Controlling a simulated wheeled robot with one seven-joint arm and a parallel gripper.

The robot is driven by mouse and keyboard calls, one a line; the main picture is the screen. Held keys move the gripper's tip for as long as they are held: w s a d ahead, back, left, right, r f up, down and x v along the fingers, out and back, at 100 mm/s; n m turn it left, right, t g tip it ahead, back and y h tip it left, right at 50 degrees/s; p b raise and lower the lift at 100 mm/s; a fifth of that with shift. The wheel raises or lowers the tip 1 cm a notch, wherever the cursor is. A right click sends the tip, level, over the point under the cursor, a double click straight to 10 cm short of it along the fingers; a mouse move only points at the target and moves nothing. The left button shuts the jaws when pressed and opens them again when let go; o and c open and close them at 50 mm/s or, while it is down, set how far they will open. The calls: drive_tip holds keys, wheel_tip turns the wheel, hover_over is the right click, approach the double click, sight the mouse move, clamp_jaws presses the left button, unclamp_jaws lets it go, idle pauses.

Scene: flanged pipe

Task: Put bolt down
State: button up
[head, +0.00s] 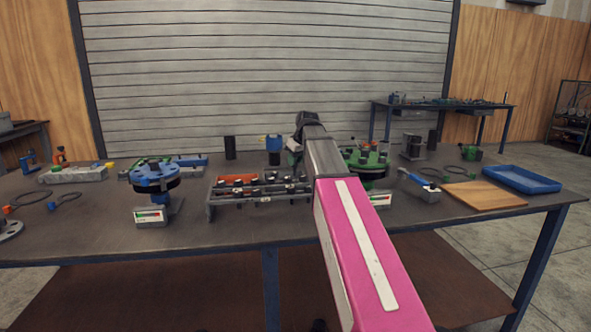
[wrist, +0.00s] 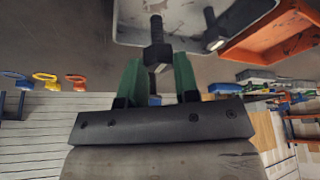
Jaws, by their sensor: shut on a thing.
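In the wrist view my gripper (wrist: 156,70) has its green fingers closed on a dark bolt (wrist: 156,45), near the bolt's head. The bolt's shank points toward the top of the picture, over a grey bin (wrist: 130,28). Another bolt (wrist: 216,40) lies in that grey bin, at its right. An orange bin (wrist: 275,35) is beside it. In the head view the parts rack (head: 237,201) stands mid-table with several dark bolts in it. My pink and grey arm reaches over the table by the rack's right end and largely hides my gripper and the held bolt.
A blue flange (head: 155,174) on a stand is left of the rack. A green flange (head: 365,158) is right, partly behind my arm. A wooden board (head: 484,195) and blue tray (head: 522,179) lie at the right. The front table strip (head: 230,232) is clear.

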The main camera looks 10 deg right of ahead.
sight(297, 163)
drive_tip(key=shift+f, duration=1.8)
drive_tip(key=shift+f, duration=0.15)
drive_tip(key=o, duration=1)
drive_tip(key=v, duration=1.2)
